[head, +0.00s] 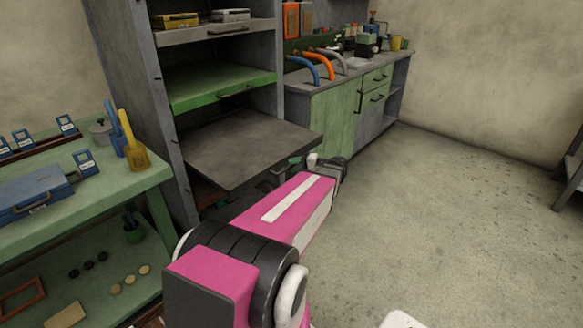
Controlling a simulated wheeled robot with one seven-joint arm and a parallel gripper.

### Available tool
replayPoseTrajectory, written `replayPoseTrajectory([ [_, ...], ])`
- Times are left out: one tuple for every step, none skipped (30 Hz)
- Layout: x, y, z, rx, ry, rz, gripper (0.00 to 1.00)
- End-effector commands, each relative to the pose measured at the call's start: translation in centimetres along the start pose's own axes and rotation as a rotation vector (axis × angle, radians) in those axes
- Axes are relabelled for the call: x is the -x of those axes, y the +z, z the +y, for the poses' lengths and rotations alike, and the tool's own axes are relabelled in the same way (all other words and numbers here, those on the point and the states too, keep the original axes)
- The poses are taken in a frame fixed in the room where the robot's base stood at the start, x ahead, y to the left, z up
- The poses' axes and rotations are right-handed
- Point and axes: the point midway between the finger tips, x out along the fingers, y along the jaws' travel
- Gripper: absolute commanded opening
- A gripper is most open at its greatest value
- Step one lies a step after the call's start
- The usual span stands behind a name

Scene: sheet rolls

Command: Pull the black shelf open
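The black shelf (245,148) is a dark grey-black flat board in the tall grey cabinet. It juts well out beyond the green shelf above it, and its top is bare. My gripper (318,161) is at the far end of my pink arm, close to the shelf's front edge near its right corner. My arm hides part of the space below that edge. I see no handle on this shelf. The fingers are small and partly hidden, so I cannot tell whether they touch the shelf or are open or shut.
Above are a green shelf (222,86) with a handle and a grey shelf (215,33) holding boxes. A green workbench (152,180) stands at left, a green counter (335,117) behind at right. The floor (430,210) at right is clear.

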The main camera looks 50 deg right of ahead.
Motion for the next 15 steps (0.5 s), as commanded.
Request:
replayPoseTrajectory([
  [1.0,0.0,0.0,0.000,0.000,0.003,0.39],
  [1.5,-0.1,0.0,0.000,0.000,0.003,0.39],
  [2.2,-0.1,0.0,0.000,0.000,0.003,0.39],
  [2.8,-0.1,0.0,0.000,0.000,0.004,0.39],
  [3.4,-0.1,0.0,0.000,0.001,0.003,0.39],
  [4.1,0.0,0.0,0.000,0.001,0.002,0.39],
  [4.6,-0.1,0.0,0.001,0.001,0.003,0.39],
  [5.1,-0.1,0.0,0.000,0.001,0.003,0.39],
  [5.8,-0.1,0.0,0.000,0.001,0.002,0.39],
  [6.2,-0.1,0.0,0.001,0.001,0.002,0.39],
  [6.6,-0.1,0.0,0.000,0.001,0.002,0.39],
  [7.2,-0.1,0.0,0.000,0.001,0.003,0.39],
  [7.5,-0.1,0.0,0.000,0.001,0.002,0.39],
  [7.8,-0.1,0.0,0.000,0.001,0.001,0.39],
  [8.1,-0.1,0.0,0.000,0.001,0.001,0.39],
])
